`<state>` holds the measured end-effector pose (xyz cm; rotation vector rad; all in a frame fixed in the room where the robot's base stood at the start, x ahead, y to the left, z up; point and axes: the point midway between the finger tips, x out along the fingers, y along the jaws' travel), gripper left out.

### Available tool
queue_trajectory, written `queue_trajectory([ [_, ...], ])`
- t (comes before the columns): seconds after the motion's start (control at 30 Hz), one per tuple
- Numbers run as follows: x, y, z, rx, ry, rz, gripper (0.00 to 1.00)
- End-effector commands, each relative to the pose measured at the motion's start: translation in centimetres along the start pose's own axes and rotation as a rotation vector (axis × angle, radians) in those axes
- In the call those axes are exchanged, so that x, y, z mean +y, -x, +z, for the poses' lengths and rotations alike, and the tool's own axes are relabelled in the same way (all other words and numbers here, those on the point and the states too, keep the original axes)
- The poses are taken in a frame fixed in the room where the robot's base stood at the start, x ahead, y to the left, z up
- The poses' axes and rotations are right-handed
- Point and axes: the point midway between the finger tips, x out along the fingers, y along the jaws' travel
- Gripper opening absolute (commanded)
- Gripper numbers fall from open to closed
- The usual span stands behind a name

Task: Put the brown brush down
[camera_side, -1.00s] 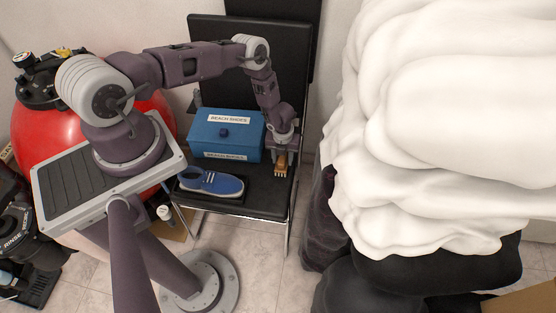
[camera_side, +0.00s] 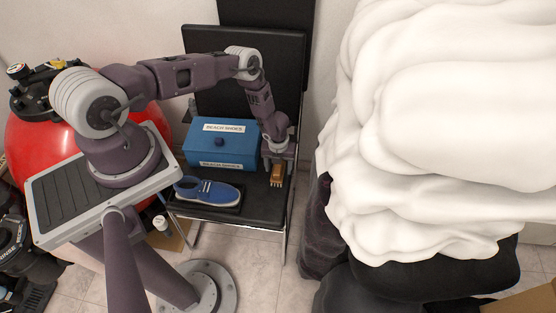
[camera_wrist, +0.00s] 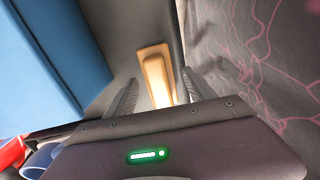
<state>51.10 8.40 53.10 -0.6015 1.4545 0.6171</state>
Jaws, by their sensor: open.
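The brown brush (camera_side: 277,175) is on the black chair seat (camera_side: 256,208), to the right of the blue box, with its pale bristles toward the front. It also shows in the wrist view (camera_wrist: 157,76) as a tan block between my two fingers. My gripper (camera_wrist: 158,90) is open, with a finger on each side of the brush and a visible gap at each side. In the side view my gripper (camera_side: 279,163) points down over the brush and hides its rear part. Whether the brush rests flat on the seat is hard to tell.
A blue box (camera_side: 221,143) labelled "BEACH SHOES" stands left of my gripper. A blue shoe (camera_side: 208,190) sits on a dark tray in front of it. A large white cloth heap (camera_side: 430,130) rises close on the right. The front right of the seat is clear.

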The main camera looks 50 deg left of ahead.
Motion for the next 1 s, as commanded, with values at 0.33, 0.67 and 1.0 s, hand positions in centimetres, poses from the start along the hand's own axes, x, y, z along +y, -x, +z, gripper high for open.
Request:
queue_trajectory([
  [0.33, 0.1, 8.3, 0.0, 0.004, 0.004, 0.001, 0.63],
  [0.67, 0.1, 11.2, -0.1, 0.004, 0.003, 0.003, 0.63],
  [1.0, 0.0, 11.2, 0.0, 0.003, -0.002, 0.001, 0.63],
])
